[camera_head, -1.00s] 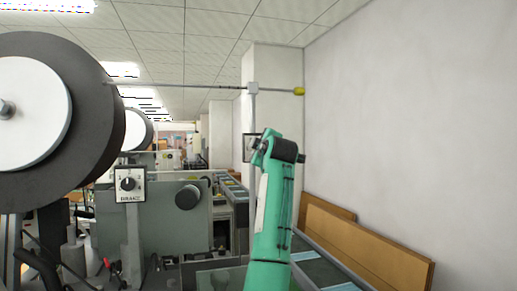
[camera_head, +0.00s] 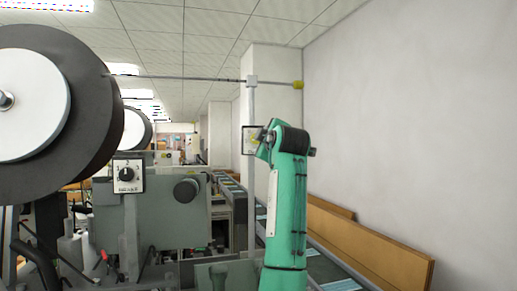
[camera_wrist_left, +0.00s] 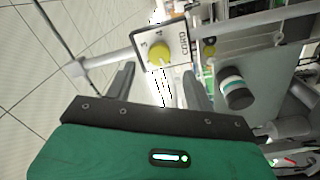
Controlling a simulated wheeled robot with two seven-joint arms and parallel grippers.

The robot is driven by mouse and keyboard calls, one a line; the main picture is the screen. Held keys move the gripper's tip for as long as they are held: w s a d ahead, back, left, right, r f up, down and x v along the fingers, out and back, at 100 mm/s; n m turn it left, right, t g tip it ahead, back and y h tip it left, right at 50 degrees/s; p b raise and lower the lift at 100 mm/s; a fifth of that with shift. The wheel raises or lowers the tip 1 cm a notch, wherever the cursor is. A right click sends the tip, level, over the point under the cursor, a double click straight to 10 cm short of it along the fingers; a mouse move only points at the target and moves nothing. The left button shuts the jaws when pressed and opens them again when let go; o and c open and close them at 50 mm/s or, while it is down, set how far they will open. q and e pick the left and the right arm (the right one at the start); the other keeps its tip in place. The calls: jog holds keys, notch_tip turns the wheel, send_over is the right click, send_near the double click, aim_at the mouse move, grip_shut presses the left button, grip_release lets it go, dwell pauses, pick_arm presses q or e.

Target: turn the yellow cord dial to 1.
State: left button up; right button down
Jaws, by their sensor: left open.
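The yellow cord dial (camera_wrist_left: 159,54) sits on a white plate marked CORD (camera_wrist_left: 172,42) in the left wrist view; 3 and 4 show on the plate. I cannot clearly read where its pointer stands. My left gripper (camera_wrist_left: 160,72) is open, with one finger on each side of the dial's line and the dial just beyond the tips; I cannot tell any contact. In the head view the cord dial's plate (camera_head: 247,140) hangs on a thin post, partly behind my green left arm, which mostly hides the gripper. My right gripper is not in view.
A BRAKE dial box (camera_head: 127,176) stands at left, below a large dark reel (camera_head: 75,100). A thin horizontal rod (camera_head: 180,79) with a yellow end (camera_head: 298,85) crosses above. A conveyor (camera_head: 330,268) and brown boards (camera_head: 370,245) lie along the right wall.

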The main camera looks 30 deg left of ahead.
pick_arm(q)
jog(key=b+v, duration=0.2)
jog(key=v, duration=0.5)
jog(key=shift+d, duration=0.1)
